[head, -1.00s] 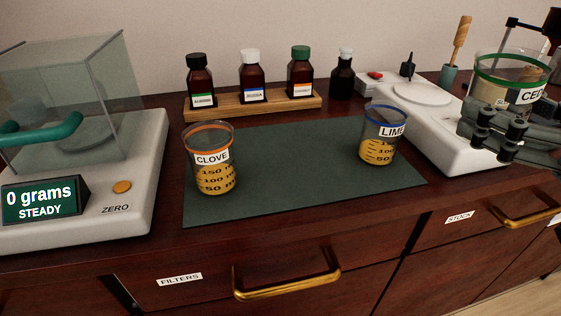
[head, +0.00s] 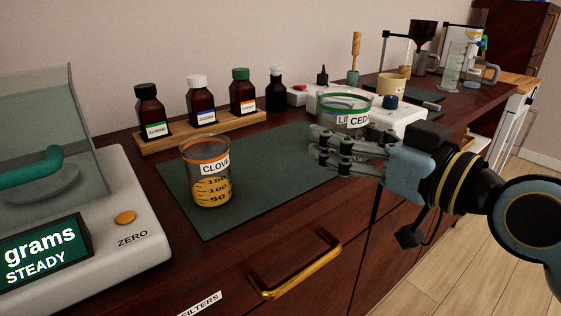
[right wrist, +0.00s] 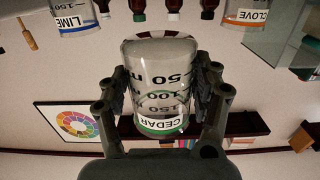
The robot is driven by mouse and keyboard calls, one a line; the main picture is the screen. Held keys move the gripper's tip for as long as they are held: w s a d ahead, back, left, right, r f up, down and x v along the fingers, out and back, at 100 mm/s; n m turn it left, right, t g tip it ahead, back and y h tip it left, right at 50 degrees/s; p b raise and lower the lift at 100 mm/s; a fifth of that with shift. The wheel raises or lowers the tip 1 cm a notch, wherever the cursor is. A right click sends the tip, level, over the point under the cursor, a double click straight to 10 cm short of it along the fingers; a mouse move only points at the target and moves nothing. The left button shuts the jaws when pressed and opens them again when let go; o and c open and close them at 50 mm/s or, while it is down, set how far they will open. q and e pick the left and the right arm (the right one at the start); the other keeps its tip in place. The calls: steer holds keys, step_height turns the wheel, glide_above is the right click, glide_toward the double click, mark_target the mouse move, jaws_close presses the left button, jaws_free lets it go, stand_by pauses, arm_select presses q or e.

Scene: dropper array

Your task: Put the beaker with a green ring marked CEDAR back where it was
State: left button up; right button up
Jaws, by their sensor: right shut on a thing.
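The CEDAR beaker (head: 358,120) has a green ring and is held by my right gripper (head: 327,149), with the fingers on either side of it. In the right wrist view, the CEDAR beaker (right wrist: 160,85) looks clear and empty, and appears upside down along with the whole scene. In the head view it is in front of the LIME beaker, over the right end of the dark green mat (head: 240,213); its base is hidden by the gripper. The LIME beaker (right wrist: 75,18) shows in the right wrist view. My left gripper is not in view.
The orange-ringed CLOVE beaker (head: 210,175) stands on the mat's left part. A balance (head: 108,200) is at left. Bottles stand on a wooden rack (head: 205,132) behind. A white hotplate (head: 405,118) is beyond the gripper. Mid-mat, right of CLOVE, looks clear.

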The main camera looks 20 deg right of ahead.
steer(key=b, duration=0.2)
glide_above(283, 168)
steer(key=v, duration=0.4)
step_height(283, 168, down, 5)
steer(key=shift+f, duration=0.1)
steer(key=shift+w+a+f+b, duration=0.1)
steer(key=shift+w+a+f, duration=0.1)
steer(key=shift+w+f, duration=0.3)
steer(key=shift+w+a+f+b, duration=0.15)
steer(key=shift+w+a+f, duration=0.1)
steer(key=shift+w, duration=0.45)
steer(key=shift+w+a+f+b, duration=0.1)
steer(key=shift+w+a+f, duration=0.2)
steer(key=shift+w, duration=0.35)
steer(key=shift+d+f, duration=0.1)
steer(key=shift+f, duration=0.05)
steer(key=shift+f+b, duration=0.15)
steer(key=shift+b, duration=0.15)
steer(key=o, duration=1.6)
steer(key=shift+p, duration=0.3)
steer(key=v, duration=1.1)
steer(key=shift+r, duration=0.25)
